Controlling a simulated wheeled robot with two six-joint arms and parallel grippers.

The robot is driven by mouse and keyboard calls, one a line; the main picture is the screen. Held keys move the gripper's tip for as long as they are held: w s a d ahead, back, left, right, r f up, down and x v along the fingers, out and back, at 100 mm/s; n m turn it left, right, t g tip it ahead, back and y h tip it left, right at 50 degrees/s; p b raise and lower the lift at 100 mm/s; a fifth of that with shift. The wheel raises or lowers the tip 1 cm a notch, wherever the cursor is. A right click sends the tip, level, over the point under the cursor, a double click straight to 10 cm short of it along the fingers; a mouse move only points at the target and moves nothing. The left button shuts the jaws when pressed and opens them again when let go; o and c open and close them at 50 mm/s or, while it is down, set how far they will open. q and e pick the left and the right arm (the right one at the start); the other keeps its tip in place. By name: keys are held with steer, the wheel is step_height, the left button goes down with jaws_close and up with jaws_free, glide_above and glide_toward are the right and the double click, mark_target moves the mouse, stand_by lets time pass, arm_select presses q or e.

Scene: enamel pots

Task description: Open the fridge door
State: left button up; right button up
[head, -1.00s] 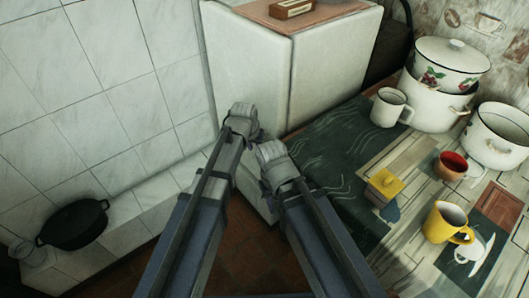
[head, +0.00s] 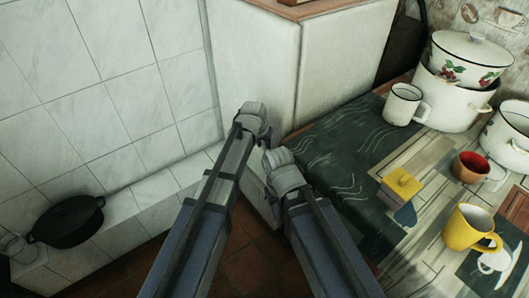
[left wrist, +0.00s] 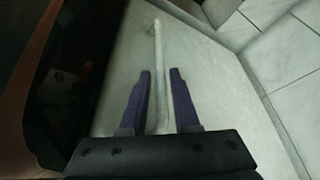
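The fridge (head: 255,60) is a pale white box with a brown top, at the upper middle of the head view. In the left wrist view, its pale front (left wrist: 215,85) fills the middle, and a long thin bar handle (left wrist: 159,50) runs up it. The door looks shut. My left gripper (left wrist: 161,75) is open, its two dark fingers on either side of the handle's line; I cannot tell whether they touch it. In the head view its wrist (head: 252,118) is in front of the fridge. My right wrist (head: 281,165) is just beside it; its fingers are hidden.
A table (head: 340,165) with a dark green patterned cover stands close on the right, holding a white mug (head: 403,104), pots (head: 452,98), a yellow mug (head: 468,228) and a red-lined cup (head: 470,167). A tiled wall and a ledge with a black pot (head: 66,222) are on the left.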

arm_select(q)
steer(key=shift+b+x, duration=0.9)
steer(key=shift+x, duration=0.55)
arm_select(e)
step_height(320, 180, down, 3)
steer(key=shift+r, duration=0.15)
arm_select(q)
steer(key=shift+c, duration=0.4)
jaws_close()
